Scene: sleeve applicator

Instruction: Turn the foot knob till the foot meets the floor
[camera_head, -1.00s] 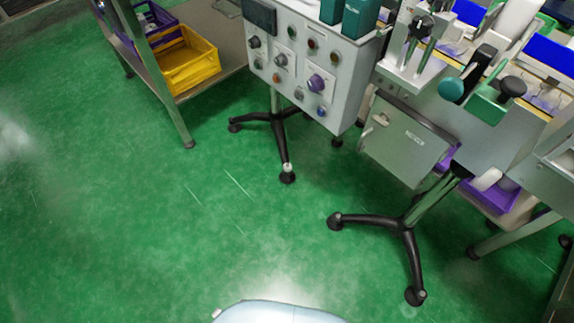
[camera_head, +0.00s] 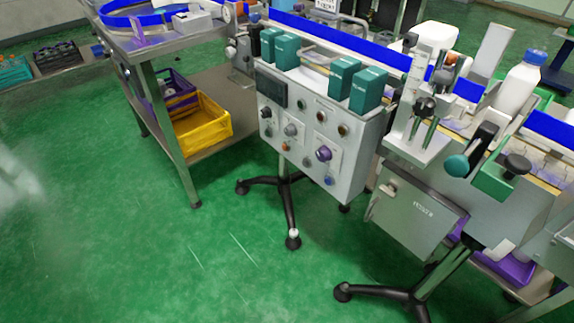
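The machine stands on black splayed legs with feet on the green floor (camera_head: 130,260). One foot (camera_head: 293,239) with a pale top sits at the end of the leg under the grey control box (camera_head: 345,150). Another foot (camera_head: 344,292) ends the black leg base (camera_head: 385,292) under the grey cabinet (camera_head: 415,215). From this height I cannot tell whether either foot touches the floor, or which part is the foot knob. Neither of my grippers is in view.
A steel table (camera_head: 168,44) with a lower shelf stands at the left, holding a yellow crate (camera_head: 205,125) and a purple crate (camera_head: 176,87). The floor at front left is clear.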

